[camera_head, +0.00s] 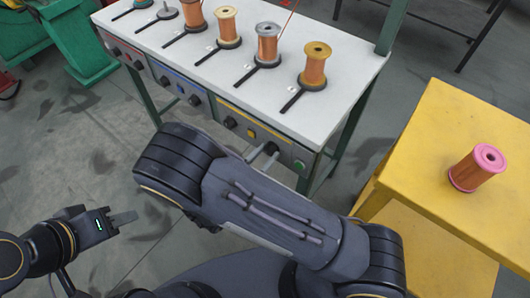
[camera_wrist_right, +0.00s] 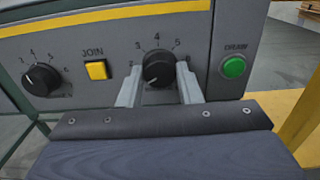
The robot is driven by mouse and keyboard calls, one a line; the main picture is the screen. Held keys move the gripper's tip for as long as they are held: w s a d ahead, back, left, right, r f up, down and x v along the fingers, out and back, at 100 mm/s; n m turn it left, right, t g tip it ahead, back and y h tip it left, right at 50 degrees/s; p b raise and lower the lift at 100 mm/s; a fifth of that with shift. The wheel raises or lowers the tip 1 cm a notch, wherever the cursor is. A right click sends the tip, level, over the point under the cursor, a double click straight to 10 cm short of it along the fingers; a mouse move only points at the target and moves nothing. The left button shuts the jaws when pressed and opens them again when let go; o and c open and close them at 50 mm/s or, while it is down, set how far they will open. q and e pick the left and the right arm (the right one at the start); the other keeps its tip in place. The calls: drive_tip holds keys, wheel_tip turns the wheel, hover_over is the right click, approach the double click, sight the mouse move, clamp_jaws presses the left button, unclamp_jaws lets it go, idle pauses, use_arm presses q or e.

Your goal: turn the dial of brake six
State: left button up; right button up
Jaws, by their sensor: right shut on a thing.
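The dial (camera_wrist_right: 158,69) is a black round knob on the grey front panel, with a number scale around its top showing 3, 4 and 5. My right gripper (camera_wrist_right: 159,76) is shut on this dial, one pale finger on each side of it. In the head view the right gripper (camera_head: 264,155) reaches the panel under the table's right end, and the dial is hard to make out there. The dial's exact setting is not clear. No brake number is readable. My left gripper (camera_head: 124,220) is low at the left, away from the panel, seen side-on; its opening cannot be judged.
Several spools stand on the white tabletop (camera_head: 345,82). A yellow table (camera_head: 440,125) with a pink-ended spool (camera_head: 477,167) stands at right.

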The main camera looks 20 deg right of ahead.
drive_tip(key=shift+f, duration=0.1)
idle(0.3)
drive_tip(key=o, duration=1)
drive_tip(key=shift+c, duration=0.2)
drive_tip(key=v, duration=0.8)
drive_tip(key=shift+d, duration=0.15)
